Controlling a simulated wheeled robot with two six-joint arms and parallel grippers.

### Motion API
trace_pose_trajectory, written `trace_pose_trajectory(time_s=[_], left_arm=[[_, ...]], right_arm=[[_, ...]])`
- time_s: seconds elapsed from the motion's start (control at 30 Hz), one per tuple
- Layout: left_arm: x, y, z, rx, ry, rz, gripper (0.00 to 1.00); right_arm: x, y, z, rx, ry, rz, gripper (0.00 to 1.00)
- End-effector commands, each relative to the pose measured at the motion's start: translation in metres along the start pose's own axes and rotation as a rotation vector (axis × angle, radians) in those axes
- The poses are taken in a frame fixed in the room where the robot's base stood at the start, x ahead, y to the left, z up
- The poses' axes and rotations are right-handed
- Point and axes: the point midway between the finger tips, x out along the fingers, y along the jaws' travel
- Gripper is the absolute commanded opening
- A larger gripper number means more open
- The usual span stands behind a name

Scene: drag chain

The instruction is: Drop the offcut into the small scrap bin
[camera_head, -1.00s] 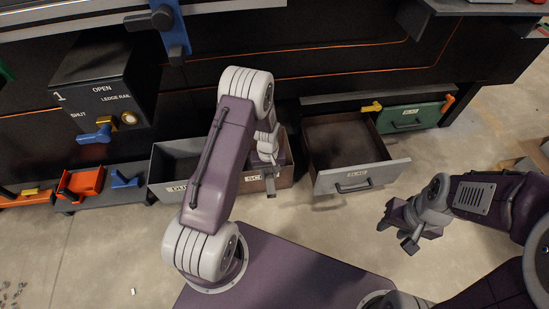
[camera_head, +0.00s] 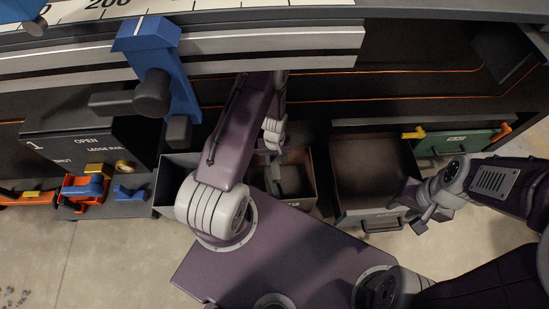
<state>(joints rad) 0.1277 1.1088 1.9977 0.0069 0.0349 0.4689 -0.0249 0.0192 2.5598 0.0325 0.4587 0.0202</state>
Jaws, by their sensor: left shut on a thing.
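The small scrap bin (camera_head: 307,177) is an open brownish box on the floor side of the bench, just beyond my base. My left arm reaches over it, and the left gripper (camera_head: 276,140) points down at its opening, shut on the offcut. The offcut is too small and too much hidden by the gripper and wrist to make out clearly. A dark grey shape shows inside the bin; I cannot tell what it is. My right gripper (camera_head: 418,208) is open and empty, in front of the pulled-out drawer at the right.
A grey bin (camera_head: 172,180) stands left of the scrap bin, partly behind my arm. An open empty drawer (camera_head: 375,165) is to the right, with a shut green drawer (camera_head: 455,143) beyond. A blue clamp (camera_head: 165,75) hangs from the rail (camera_head: 300,40) above.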

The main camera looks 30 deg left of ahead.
Motion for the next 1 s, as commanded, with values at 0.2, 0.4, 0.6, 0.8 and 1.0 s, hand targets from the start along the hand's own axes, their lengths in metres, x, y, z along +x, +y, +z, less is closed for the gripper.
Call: trace_pose_trajectory(time_s=[0.2,0.4,0.6,0.8,1.0], left_arm=[[0.009,0.000,0.000,0.000,0.000,0.000,0.00],[0.035,0.000,0.000,0.000,0.000,0.000,0.00],[0.060,0.000,0.000,0.000,0.000,0.000,0.00],[0.060,0.000,0.000,0.000,0.000,0.000,0.00],[0.059,0.000,0.000,0.000,0.000,0.000,0.56]], right_arm=[[0.009,0.000,0.001,0.000,0.000,0.000,0.38],[0.036,0.001,0.004,0.000,0.000,0.000,0.38],[0.061,0.001,0.006,0.000,0.000,0.000,0.38],[0.061,0.001,0.006,0.000,0.000,0.000,0.38],[0.061,0.001,0.006,0.000,0.000,0.000,0.38]])
